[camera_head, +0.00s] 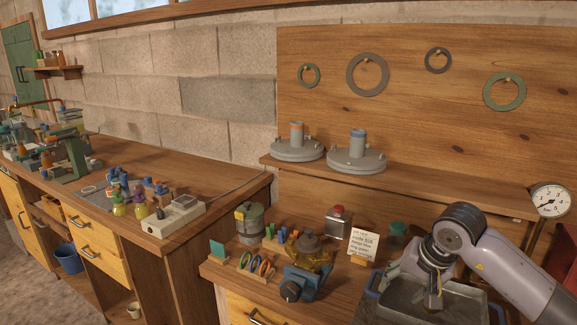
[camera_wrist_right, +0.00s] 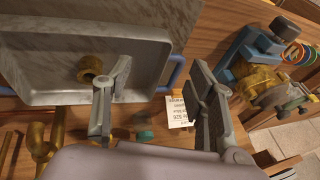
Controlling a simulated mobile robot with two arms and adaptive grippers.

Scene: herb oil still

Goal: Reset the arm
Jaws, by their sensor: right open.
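My right arm comes in from the right in the head view, and its right gripper (camera_head: 432,290) points down over a grey metal tray (camera_head: 472,308). In the right wrist view the two fingers stand wide apart with nothing between them, so the right gripper (camera_wrist_right: 157,110) is open and empty. The tray (camera_wrist_right: 35,55) also shows there, with a brass ring-shaped fitting (camera_wrist_right: 90,68) in it, beside one finger and apart from it. My left gripper is not in view.
A blue vise (camera_head: 305,283) with a brass part stands left of the tray. A handwritten card (camera_head: 363,243), a red-button box (camera_head: 338,222) and a pressure gauge (camera_head: 550,201) are near the arm. Two flanged lids (camera_head: 357,158) sit on the shelf behind. The left bench (camera_head: 150,163) is crowded.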

